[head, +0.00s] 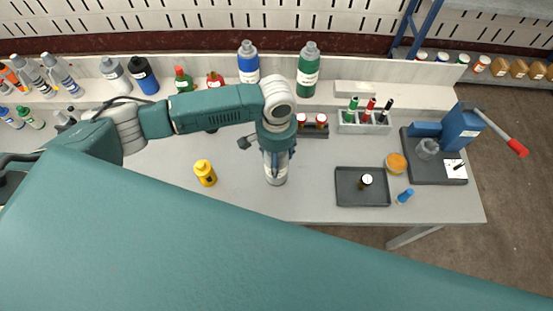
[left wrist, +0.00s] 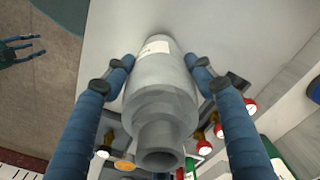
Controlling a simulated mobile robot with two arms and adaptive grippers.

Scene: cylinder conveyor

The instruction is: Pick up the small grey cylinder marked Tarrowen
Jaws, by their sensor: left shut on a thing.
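A grey cylinder (head: 276,177) with a stepped, narrower neck is upright at the middle of the grey table, under my left gripper (head: 278,153). In the left wrist view the grey cylinder (left wrist: 160,95) sits between the two blue fingers of my left gripper (left wrist: 160,64), which is shut on it. Its white label (left wrist: 154,47) is too small to read. I cannot tell whether its base touches the table. My right gripper (left wrist: 20,50) shows at the upper left of the left wrist view, with its fingers spread, empty and away from the cylinder.
A yellow bottle (head: 205,173) stands left of the cylinder. A marker rack (head: 348,126) and blue press (head: 458,128) stand farther right. Blue (head: 248,63) and green (head: 308,70) bottles stand behind; other grey bottles (head: 60,73) are far left.

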